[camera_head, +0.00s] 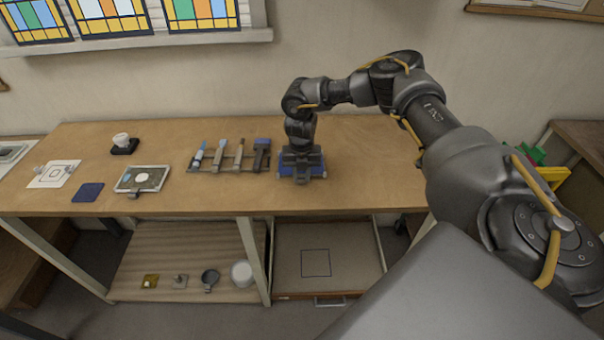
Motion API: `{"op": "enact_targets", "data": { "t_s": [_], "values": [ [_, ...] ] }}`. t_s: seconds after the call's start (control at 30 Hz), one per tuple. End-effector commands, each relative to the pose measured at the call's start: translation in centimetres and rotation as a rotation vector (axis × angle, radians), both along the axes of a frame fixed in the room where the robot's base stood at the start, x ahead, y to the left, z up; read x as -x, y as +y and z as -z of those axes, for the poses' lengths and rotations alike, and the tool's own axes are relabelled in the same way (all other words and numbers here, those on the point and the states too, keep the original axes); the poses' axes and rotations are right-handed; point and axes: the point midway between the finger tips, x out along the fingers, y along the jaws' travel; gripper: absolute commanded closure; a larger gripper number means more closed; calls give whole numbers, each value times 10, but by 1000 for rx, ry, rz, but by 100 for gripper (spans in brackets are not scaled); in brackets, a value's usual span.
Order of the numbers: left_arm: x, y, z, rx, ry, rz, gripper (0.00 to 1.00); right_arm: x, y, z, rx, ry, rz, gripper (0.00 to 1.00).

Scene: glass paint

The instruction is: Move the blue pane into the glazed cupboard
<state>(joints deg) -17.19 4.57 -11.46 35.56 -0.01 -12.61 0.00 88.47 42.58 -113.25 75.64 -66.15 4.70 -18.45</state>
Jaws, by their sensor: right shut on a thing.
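A flat dark blue square (88,192) lies apart on the left of the bench. Under the bench is an open, shallow compartment (350,250) with a square outline on its floor and a handle at its front. I cannot make out a glazed cupboard for certain. My left gripper is out of view.
A tool rack (228,168) stands left of my right gripper. Further left are a pale tray (143,179), a white sheet (54,174) and a small cup (122,142). The lower shelf (180,250) holds several small things. The bench (370,180) is clear right of the gripper.

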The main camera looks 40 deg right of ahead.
Motion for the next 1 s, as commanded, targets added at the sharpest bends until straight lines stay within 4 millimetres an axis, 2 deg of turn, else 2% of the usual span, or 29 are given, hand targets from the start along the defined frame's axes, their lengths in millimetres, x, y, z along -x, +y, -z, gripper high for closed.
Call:
{"op": "enact_targets", "data": {
  "t_s": [0.2, 0.23, 0.4, 0.77, 0.87, 1.0],
  "values": [
    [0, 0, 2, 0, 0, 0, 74, 0, 0, 4, -1, 1, 0, 100],
    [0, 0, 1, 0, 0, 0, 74, 0, 0, 4, -1, 1, 0, 74],
    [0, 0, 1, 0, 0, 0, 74, 0, 0, 3, -1, 1, 0, 55],
    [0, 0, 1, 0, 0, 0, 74, -1, 0, -4, 0, -1, 1, 55],
    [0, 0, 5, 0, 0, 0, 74, -1, 0, -18, -2, -4, 1, 55],
    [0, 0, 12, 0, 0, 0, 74, -2, 1, -47, -2, -5, 0, 55]
  ]
}}
